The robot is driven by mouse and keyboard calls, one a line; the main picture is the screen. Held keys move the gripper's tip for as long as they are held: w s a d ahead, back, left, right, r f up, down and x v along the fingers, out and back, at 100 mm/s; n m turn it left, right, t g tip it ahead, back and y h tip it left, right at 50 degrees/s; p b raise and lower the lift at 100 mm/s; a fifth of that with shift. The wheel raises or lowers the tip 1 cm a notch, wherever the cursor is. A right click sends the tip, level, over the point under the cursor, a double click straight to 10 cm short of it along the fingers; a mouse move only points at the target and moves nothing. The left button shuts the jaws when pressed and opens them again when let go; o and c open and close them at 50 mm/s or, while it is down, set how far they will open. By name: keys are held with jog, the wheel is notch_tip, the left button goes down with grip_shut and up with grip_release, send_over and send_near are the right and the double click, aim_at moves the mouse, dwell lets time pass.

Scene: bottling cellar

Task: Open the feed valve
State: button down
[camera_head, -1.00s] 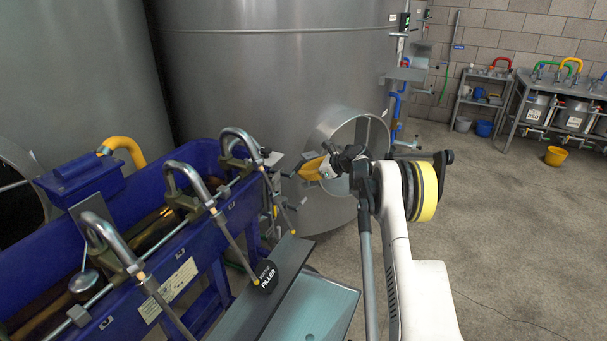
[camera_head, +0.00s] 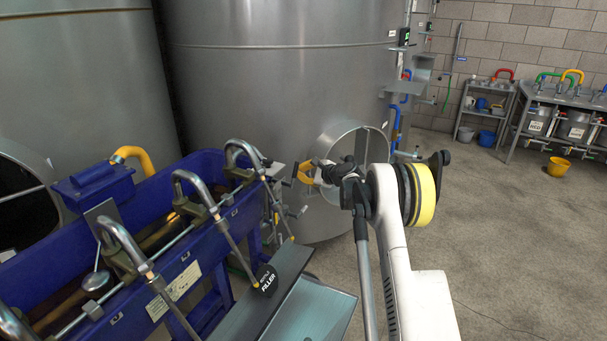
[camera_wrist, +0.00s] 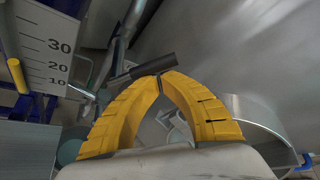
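My gripper (camera_head: 297,173) has yellow fingers and is at the far end of the blue bottle filler, in front of the steel tank's round manway. In the wrist view the fingertips (camera_wrist: 160,77) meet, with no clear gap between them. A dark cylindrical grip on a thin metal rod (camera_wrist: 148,67) lies right at the fingertips. It looks like a valve lever, but no label shows that it is the feed valve. I cannot tell whether the tips touch it. In the head view my wrist and fingers hide most of this spot.
The blue filler (camera_head: 190,255) with several bent steel spouts stands at left. Its grey tray (camera_head: 310,310) juts out at front. The big tank (camera_head: 280,80) and its open manway (camera_head: 340,135) are close behind my gripper. A 10-20-30 scale plate (camera_wrist: 45,50) is at left.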

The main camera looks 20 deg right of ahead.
jog(key=shift+s+a+r+p, duration=0.4)
jog(key=shift+s+a+r, duration=0.25)
jog(key=shift+a, duration=0.35)
jog(key=shift+r, duration=0.1)
dwell(0.3)
